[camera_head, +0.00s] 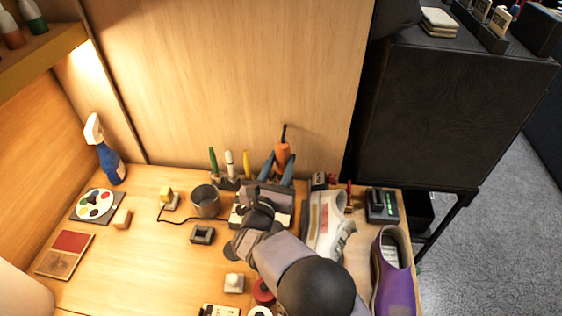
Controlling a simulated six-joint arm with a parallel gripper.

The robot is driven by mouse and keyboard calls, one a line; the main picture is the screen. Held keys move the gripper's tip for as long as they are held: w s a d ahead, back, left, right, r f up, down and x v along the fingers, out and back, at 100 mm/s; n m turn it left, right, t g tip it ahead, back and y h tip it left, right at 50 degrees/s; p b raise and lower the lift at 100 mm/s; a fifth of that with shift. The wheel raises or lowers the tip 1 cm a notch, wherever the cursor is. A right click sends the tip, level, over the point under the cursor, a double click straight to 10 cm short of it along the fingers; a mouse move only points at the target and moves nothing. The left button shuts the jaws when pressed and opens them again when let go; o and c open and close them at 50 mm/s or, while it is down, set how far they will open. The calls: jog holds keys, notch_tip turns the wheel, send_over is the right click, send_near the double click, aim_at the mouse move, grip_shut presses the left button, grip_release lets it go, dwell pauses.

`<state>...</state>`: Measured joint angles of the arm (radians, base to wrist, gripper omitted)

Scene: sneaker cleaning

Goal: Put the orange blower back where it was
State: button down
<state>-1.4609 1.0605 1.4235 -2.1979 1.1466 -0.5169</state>
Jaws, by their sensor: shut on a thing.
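The orange blower (282,155) is near the back wall, upright, with its thin black nozzle pointing up. My gripper (279,165) reaches up from the front, its two blue fingers on either side of the blower's body and shut on it. The blower's lower part is hidden behind my gripper, so I cannot tell whether it touches anything below. Just left of it, a dark holder (226,184) carries upright green, white and yellow tools.
A white sneaker (326,222) and a purple shoe (391,275) lie to the right. A metal cup (206,201) with a black cable beside it stands left of my gripper. A blue spray bottle (107,157) is at the back left. Small blocks dot the wooden table.

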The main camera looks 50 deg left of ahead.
jog(key=c, duration=1.3)
grip_release()
jog(key=shift+f, duration=0.1)
jog(key=shift+o, duration=0.2)
jog(key=shift+r, duration=0.25)
jog(key=b+v, duration=0.2)
jog(key=v, duration=1)
jog(key=shift+f, duration=0.1)
